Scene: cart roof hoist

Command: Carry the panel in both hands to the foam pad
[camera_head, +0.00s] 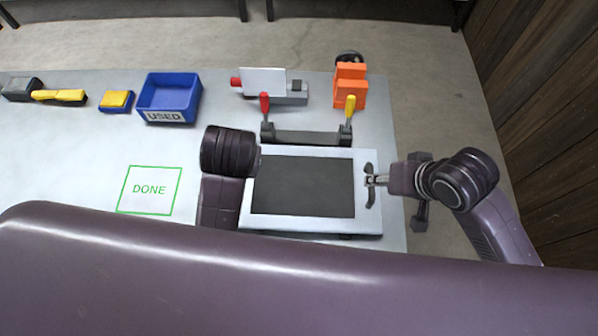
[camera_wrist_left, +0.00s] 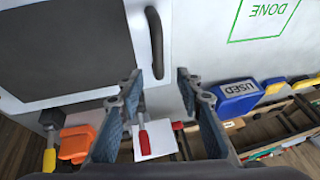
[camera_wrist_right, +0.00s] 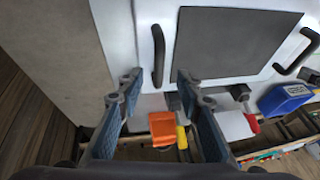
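The panel (camera_head: 362,220) is a white plate with a dark grey middle, lying flat at the table's front right. It has a dark bar handle (camera_head: 370,190) on its right side. The other handle (camera_wrist_left: 155,45) shows in the left wrist view; my left arm hides it in the head view. My right gripper (camera_wrist_right: 157,76) is open, its fingers to either side of the near end of the right handle (camera_wrist_right: 158,55). My left gripper (camera_wrist_left: 158,75) is open and lined up with the left handle. Contact is not clear. I cannot make out a separate foam pad.
Behind the panel stands a dark bracket with red and yellow levers (camera_head: 305,137). Farther back are an orange block (camera_head: 350,85) and a grey and red clamp (camera_head: 290,98). A blue USED bin (camera_head: 168,95) and a green DONE square (camera_head: 150,190) lie left.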

